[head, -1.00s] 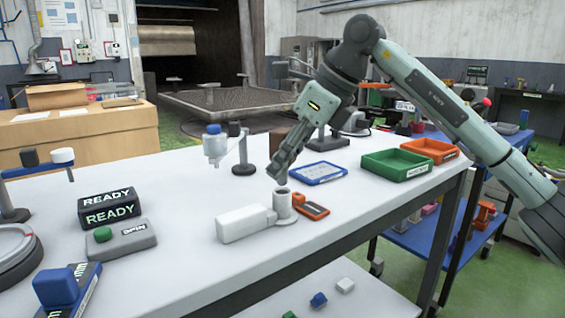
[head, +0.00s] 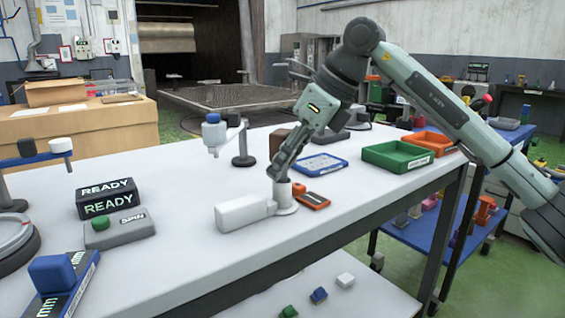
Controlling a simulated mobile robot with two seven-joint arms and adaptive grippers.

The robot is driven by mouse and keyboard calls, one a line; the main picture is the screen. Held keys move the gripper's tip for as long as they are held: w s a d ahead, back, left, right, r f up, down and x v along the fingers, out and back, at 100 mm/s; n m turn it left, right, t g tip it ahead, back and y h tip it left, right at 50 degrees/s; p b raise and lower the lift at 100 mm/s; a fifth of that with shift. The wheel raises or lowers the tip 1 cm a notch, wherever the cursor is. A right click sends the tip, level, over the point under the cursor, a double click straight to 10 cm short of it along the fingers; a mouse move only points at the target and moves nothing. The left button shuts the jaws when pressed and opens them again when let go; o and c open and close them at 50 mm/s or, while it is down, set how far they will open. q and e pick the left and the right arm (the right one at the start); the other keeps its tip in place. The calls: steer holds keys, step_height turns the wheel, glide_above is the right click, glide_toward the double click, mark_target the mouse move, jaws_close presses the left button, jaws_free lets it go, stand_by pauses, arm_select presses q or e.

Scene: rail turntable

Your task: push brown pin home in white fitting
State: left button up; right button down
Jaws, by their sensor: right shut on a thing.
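The white fitting (head: 284,197) is a short upright cylinder on a round base, joined to a white block (head: 243,213) at its left, on the white table. My right gripper (head: 277,174) comes down from above, tilted, with its fingertips at the top of the fitting. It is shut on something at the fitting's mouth. The brown pin cannot be made out; the fingers and the fitting's rim hide that spot, so its depth cannot be told. My left gripper is not in view.
An orange-and-dark device (head: 312,199) lies just right of the fitting. A blue-rimmed tray (head: 320,164), a green bin (head: 398,157) and a brown block (head: 279,141) stand behind. A READY sign (head: 107,199) is at the left. The table front of the fitting is clear.

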steer(key=shift+f, duration=0.35)
steer(key=c, duration=0.9)
jaws_free()
steer(key=v, duration=1.2)
